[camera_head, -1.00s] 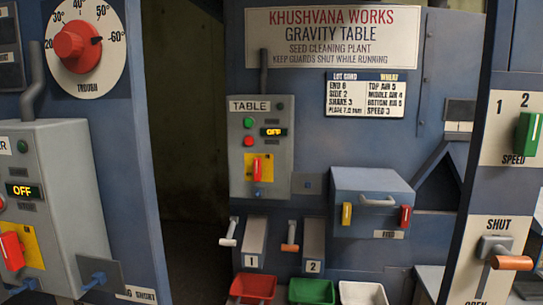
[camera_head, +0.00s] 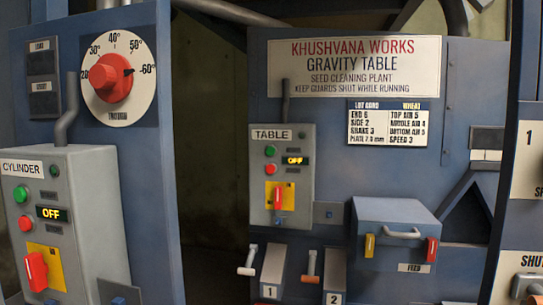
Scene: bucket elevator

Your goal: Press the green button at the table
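The TABLE control box (camera_head: 282,178) is a grey box on the blue machine front, right of the dark gap. Its small round green button (camera_head: 270,151) sits at the upper left of the box, under the TABLE label. A red button (camera_head: 270,169) is just below it. A display (camera_head: 295,160) beside them reads OFF in yellow. A red switch handle (camera_head: 279,198) stands upright on a yellow plate. A small dark green light is at the box's upper right. Neither of my grippers shows in the head view.
The CYLINDER box (camera_head: 62,215) at left has its own green button (camera_head: 21,194) and an OFF display. A red trough dial (camera_head: 108,79) is above it. A grey FEED box (camera_head: 391,240), chute levers (camera_head: 311,262) and a right-hand panel (camera_head: 527,165) stand around. A dark gap (camera_head: 210,130) separates the panels.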

